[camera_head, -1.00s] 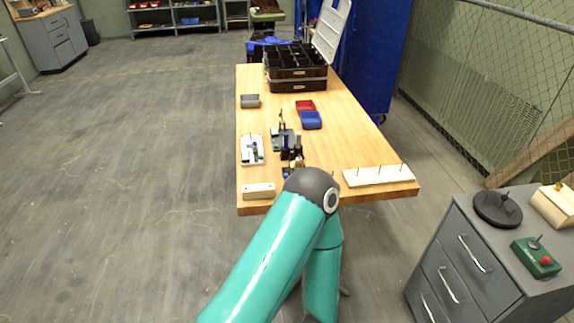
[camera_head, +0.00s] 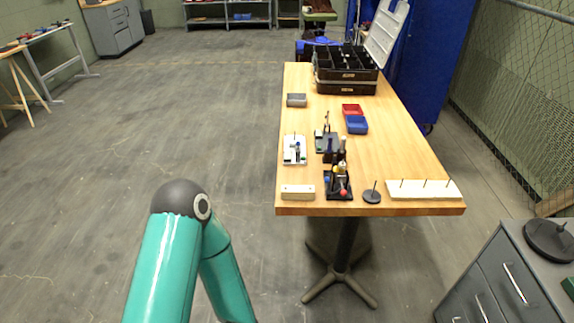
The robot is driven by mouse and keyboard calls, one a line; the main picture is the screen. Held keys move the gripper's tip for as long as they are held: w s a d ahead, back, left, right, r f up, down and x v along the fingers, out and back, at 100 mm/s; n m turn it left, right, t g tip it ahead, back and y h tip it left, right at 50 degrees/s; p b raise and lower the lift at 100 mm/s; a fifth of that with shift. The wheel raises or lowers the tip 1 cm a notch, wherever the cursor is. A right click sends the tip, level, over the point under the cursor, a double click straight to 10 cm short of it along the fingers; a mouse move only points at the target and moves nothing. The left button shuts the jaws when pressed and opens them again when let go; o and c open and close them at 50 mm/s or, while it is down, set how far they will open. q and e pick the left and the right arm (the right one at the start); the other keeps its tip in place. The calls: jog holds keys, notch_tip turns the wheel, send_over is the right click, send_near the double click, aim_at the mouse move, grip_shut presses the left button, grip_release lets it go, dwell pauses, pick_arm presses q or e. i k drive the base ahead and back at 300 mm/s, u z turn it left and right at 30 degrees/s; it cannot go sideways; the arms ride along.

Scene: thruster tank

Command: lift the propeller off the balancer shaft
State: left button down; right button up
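I cannot make out a propeller for certain at this distance. A small dark round base (camera_head: 372,196) with a thin upright pin stands near the front edge of the wooden table; I cannot tell whether this is the balancer shaft. A dark round piece (camera_head: 549,240) with a short upright post sits on the grey cabinet at the right edge, partly cut off. One of my teal arms shows at the lower left, bent at its dark joint. Neither gripper is in the picture, so what they hold is hidden.
The wooden table (camera_head: 405,150) carries a white pin board (camera_head: 423,190), a tool holder (camera_head: 338,188), a pale block (camera_head: 298,192), red (camera_head: 352,109) and blue (camera_head: 357,125) bins, and an open black case (camera_head: 346,75). The grey drawer cabinet (camera_head: 500,275) stands at lower right. Floor left of the table is clear.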

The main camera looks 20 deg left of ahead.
aim_at(341, 169)
jog(key=u, duration=0.85)
jog(key=i, duration=0.95)
jog(key=z, duration=0.05)
jog(key=k, duration=0.7)
jog(key=u, duration=0.25)
jog(key=i, duration=0.85)
jog(key=z, duration=0.05)
